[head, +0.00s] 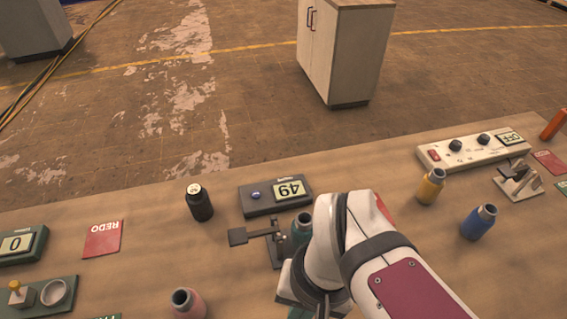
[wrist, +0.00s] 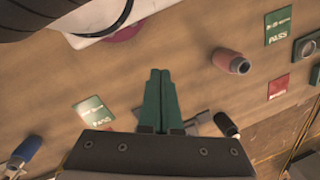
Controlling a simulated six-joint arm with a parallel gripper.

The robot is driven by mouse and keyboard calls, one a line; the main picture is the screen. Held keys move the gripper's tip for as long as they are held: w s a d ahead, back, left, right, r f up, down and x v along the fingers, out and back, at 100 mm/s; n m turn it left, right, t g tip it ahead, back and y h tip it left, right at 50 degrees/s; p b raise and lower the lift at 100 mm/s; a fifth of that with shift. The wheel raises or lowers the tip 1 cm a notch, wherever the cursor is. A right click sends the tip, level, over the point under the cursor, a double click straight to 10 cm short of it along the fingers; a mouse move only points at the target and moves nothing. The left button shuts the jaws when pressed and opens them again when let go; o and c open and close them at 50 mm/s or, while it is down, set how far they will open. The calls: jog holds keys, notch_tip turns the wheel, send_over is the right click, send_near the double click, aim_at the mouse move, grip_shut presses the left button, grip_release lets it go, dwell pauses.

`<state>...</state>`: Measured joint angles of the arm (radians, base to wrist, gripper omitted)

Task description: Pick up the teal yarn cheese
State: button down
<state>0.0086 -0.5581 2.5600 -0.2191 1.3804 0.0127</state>
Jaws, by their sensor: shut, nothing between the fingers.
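The teal yarn cheese (head: 301,229) stands on the bench in the head view, beside a dark metal fixture and in front of the display reading 49. My arm covers its right and lower parts. I cannot make it out in the wrist view, where my fingers and gripper body block the middle. My gripper (wrist: 159,72) has green fingers pressed together with nothing between them, above the bench. In the head view the gripper is mostly hidden behind my white arm.
Other yarn cheeses stand around: black (head: 200,203), pink (head: 187,304), yellow (head: 431,187) and blue (head: 478,222). The dark metal fixture (head: 275,245) and the 49 display box (head: 262,206) are close obstacles. A white control box (head: 470,151) stands at the right.

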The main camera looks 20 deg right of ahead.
jog(key=shift+c, duration=1.4)
grip_release()
